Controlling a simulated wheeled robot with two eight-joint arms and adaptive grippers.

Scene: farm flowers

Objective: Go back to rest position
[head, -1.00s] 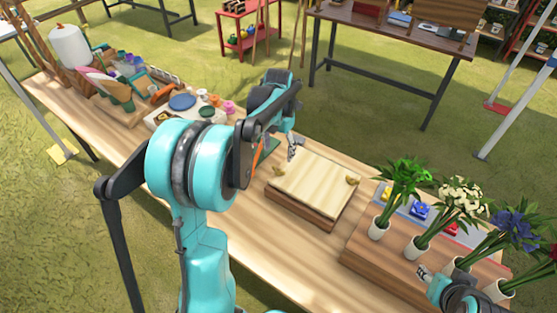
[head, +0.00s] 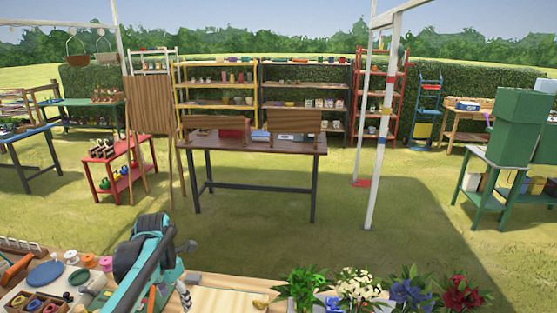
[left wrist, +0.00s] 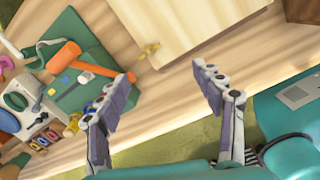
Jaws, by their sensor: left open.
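My left arm, teal and dark grey, reaches over the wooden table at the lower left of the head view. My left gripper (left wrist: 165,82) is open and empty in the left wrist view, with its two grey fingers spread above the table's edge. It also shows small in the head view (head: 184,296), just left of the pale board (head: 228,301). The board shows at the top of the left wrist view (left wrist: 185,22), apart from the fingers. My right gripper is not in view.
Green plant (head: 301,286), white flowers (head: 358,288), blue flowers (head: 408,291) and red flowers (head: 460,294) stand at the lower right. A blue plate (head: 45,274) and paint pots lie at the left. A dark table (head: 250,142) and shelves stand beyond open grass.

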